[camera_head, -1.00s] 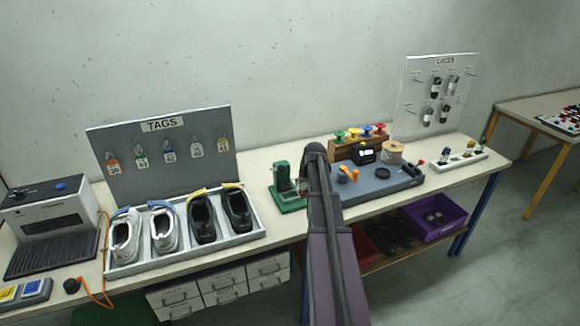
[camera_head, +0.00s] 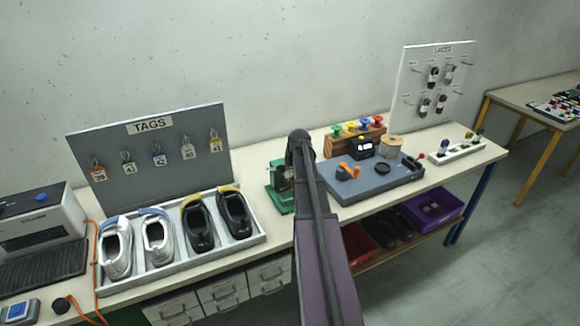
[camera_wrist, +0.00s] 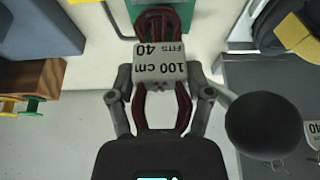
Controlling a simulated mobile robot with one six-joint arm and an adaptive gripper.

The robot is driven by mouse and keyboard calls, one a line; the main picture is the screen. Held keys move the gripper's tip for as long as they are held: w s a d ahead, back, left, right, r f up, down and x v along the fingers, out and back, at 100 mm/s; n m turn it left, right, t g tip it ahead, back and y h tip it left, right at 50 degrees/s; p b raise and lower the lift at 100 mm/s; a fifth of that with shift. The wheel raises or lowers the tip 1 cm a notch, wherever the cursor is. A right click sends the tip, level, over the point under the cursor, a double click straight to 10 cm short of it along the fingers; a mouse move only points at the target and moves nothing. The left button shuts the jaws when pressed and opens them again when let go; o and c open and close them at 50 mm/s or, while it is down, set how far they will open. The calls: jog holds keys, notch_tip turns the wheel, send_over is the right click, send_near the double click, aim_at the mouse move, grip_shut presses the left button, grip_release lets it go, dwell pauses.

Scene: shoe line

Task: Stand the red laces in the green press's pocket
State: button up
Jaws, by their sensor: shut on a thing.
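My gripper (camera_wrist: 160,100) is shut on the red laces (camera_wrist: 160,20), a looped bundle with a white label reading "100 cm FITS 40". The bundle's loops show beyond the label and its red ends show between the fingers in the wrist view. In the head view my arm hides the gripper and laces. The green press (camera_head: 277,200) stands on the bench just left of my arm, partly covered by it. Its pocket cannot be made out. A small green edge shows at the top of the wrist view.
Left are the shoe tray (camera_head: 180,262) and tags board (camera_head: 150,155). Right are the grey-blue mat (camera_head: 375,188), wooden spool rack (camera_head: 345,146), laces board (camera_head: 430,80) and white holder (camera_head: 455,152). A dark round knob (camera_wrist: 265,125) is close right of my gripper in the wrist view.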

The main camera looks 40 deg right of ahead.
aim_at(289, 185)
jog(key=shift+w+a, duration=0.15)
jog(key=shift+w, duration=0.35)
jog(key=shift+s, duration=0.1)
jog(key=shift+f, duration=0.2)
jog(key=shift+f+b, duration=4.05)
jog(key=shift+b, duration=0.2)
jog(key=o, duration=1)
jog(key=shift+s, duration=0.1)
